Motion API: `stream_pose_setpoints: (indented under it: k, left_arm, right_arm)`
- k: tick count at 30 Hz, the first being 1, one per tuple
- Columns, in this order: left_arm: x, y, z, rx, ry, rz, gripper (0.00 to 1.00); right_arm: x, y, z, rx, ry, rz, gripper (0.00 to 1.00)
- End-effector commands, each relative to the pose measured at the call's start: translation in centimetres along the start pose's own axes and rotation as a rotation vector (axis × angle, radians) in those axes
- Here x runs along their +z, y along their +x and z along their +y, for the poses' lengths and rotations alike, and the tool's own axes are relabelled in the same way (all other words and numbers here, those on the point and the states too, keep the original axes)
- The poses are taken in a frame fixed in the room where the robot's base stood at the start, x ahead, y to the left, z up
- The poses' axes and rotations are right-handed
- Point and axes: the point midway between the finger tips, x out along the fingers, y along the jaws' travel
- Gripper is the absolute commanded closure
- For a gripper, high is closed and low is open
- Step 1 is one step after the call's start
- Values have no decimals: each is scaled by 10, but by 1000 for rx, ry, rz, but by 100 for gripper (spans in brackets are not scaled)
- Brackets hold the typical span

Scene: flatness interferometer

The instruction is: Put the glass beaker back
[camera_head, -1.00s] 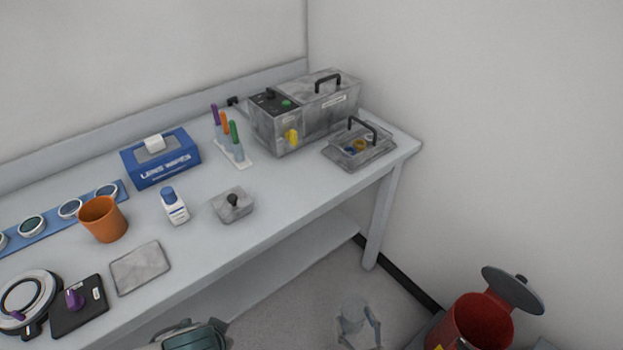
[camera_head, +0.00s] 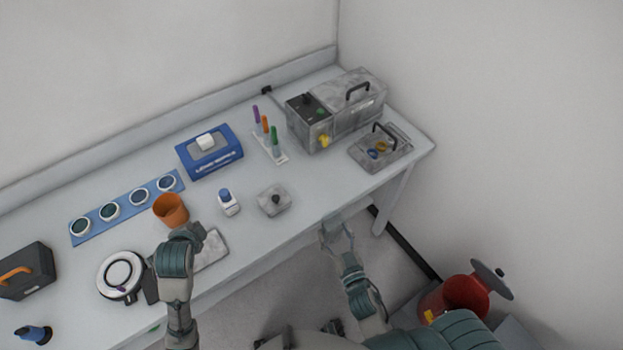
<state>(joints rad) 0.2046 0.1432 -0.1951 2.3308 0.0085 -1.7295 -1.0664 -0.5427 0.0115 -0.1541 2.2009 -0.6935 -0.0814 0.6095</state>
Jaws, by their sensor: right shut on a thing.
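A clear glass beaker (camera_head: 331,229) is faint against the floor and the bench front, just off the bench's front edge. My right gripper (camera_head: 338,243) is shut on it, with the arm reaching up from the lower right. My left gripper (camera_head: 190,234) is over the front of the bench, just in front of an orange cup (camera_head: 170,210). Its fingers are small and partly hidden by the hand, so I cannot tell whether they are open or whether they touch the cup.
On the bench (camera_head: 310,200) stand a white bottle (camera_head: 229,203), a grey block with a knob (camera_head: 273,200), a blue wipes box (camera_head: 210,152), a pen rack (camera_head: 270,146), a grey machine (camera_head: 337,108) and a handled tray (camera_head: 380,150). A red bin (camera_head: 454,297) stands on the floor.

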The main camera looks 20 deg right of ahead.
Motion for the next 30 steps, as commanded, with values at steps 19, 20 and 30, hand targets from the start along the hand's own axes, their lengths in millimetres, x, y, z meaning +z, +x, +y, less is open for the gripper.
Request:
stream_pose_setpoints:
  k: [19,20,30]
  left_arm:
    - [-4,-7,-7,-4,3,1,100]
    - [-4,-8,-8,-4,3,1,100]
    - [-4,-9,-9,-4,3,2,100]
  right_arm:
    - [-1,135,2,0,0,2,73]
    - [-2,139,2,1,0,3,73]
    - [2,170,2,0,-1,0,73]
